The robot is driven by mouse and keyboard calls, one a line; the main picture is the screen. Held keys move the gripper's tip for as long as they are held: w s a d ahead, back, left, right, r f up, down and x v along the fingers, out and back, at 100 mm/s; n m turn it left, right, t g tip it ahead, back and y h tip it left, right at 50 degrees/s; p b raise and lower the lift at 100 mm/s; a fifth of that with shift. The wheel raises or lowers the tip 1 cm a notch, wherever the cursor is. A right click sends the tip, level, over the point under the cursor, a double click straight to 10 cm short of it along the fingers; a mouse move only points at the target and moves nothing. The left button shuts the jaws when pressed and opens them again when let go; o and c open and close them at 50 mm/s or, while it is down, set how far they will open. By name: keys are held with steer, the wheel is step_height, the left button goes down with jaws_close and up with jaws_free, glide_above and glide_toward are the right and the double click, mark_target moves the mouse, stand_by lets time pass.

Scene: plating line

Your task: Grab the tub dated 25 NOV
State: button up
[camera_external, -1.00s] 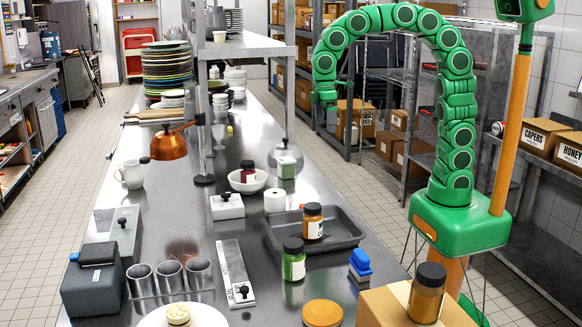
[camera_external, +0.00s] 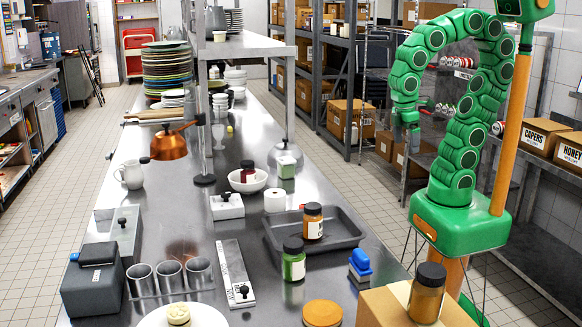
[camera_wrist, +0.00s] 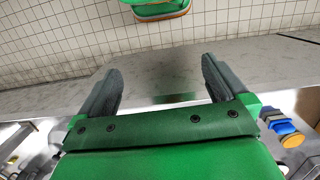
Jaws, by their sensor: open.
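No date is readable on any container, so I cannot tell which tub is dated 25 NOV. A small tub with a green label (camera_external: 286,167) stands on the counter. Dark-lidded jars are an orange one (camera_external: 313,222) in the grey tray, a green one (camera_external: 293,260) in front of it, a red one (camera_external: 248,174) in a white bowl, and an amber one (camera_external: 427,293) on a cardboard box. My gripper (camera_external: 411,148) hangs right of the counter, apart from all of them. In the wrist view my gripper (camera_wrist: 161,82) is open with nothing between its fingers.
The grey tray (camera_external: 350,237) lies on the long steel counter (camera_external: 215,282). A blue-topped stack (camera_external: 360,267) and an orange disc (camera_external: 322,313) are near its right edge. A post and overhead shelf (camera_external: 255,46) rise from the counter. Racks (camera_external: 350,75) with boxes stand behind my arm.

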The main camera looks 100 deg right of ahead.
steer(key=s, duration=0.1)
steer(key=s+f, duration=0.1)
steer(key=s, duration=0.2)
steer(key=shift+a+f, duration=0.3)
steer(key=shift+a, duration=0.05)
steer(key=shift+c, duration=0.6)
steer(key=shift+r, duration=0.1)
